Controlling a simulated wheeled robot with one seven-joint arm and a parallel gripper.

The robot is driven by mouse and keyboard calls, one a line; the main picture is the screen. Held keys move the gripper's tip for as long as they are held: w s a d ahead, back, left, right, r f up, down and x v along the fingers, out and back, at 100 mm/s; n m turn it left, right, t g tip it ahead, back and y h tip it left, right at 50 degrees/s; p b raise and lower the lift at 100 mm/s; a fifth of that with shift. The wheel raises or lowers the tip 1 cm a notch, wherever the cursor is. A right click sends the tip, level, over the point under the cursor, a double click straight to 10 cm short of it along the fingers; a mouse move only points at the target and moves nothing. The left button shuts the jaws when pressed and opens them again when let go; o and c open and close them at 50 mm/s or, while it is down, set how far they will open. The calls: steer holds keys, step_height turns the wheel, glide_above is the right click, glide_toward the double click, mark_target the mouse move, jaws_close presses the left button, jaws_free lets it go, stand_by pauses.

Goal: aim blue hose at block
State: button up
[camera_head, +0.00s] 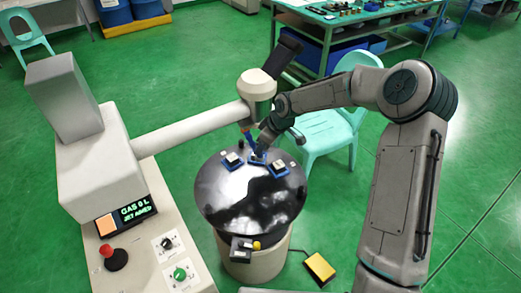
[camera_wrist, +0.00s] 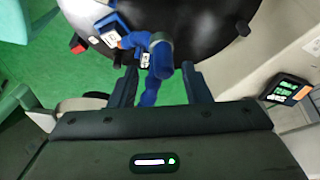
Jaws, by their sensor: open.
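The blue hose (camera_head: 248,137) hangs below the machine's cream head, over the round black table. In the wrist view the hose (camera_wrist: 150,92) runs between the two fingers of my gripper (camera_wrist: 160,88), with clear gaps to both fingers. My gripper (camera_head: 265,143) is open around it, low over the table's far side. A small pale block (camera_head: 232,159) sits in a blue holder left of the hose, and a second pale block (camera_head: 278,168) sits in a blue holder to the right. Where the hose's tip points is hard to tell, as my gripper partly hides it.
The black table (camera_head: 245,205) stands on a pale drum. A machine arm (camera_head: 190,130) reaches across from the left. A control panel (camera_head: 128,216) shows green text, its lower line apparently "JET AIMED". A turquoise chair (camera_head: 325,130) stands close behind my arm. A yellow pedal (camera_head: 320,268) lies on the floor.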

steer(key=b+v, duration=0.1)
steer(key=v, duration=0.9)
steer(key=shift+a, duration=0.2)
steer(key=shift+s, duration=0.1)
steer(key=s+d+r+m+h, duration=0.1)
steer(key=s+d+r+m, duration=0.2)
steer(key=s, duration=0.7)
steer(key=s+d+r+m+t+h, duration=0.1)
steer(key=s+d+r+m, duration=0.2)
steer(key=s, duration=0.7)
steer(key=s+d+r+m+h, duration=0.2)
steer(key=s+d+m, duration=0.4)
steer(key=s+d, duration=0.3)
steer(key=shift+s+d+r+m+t, duration=0.3)
steer(key=shift+s+d+r, duration=0.1)
steer(key=shift+s+r, duration=0.3)
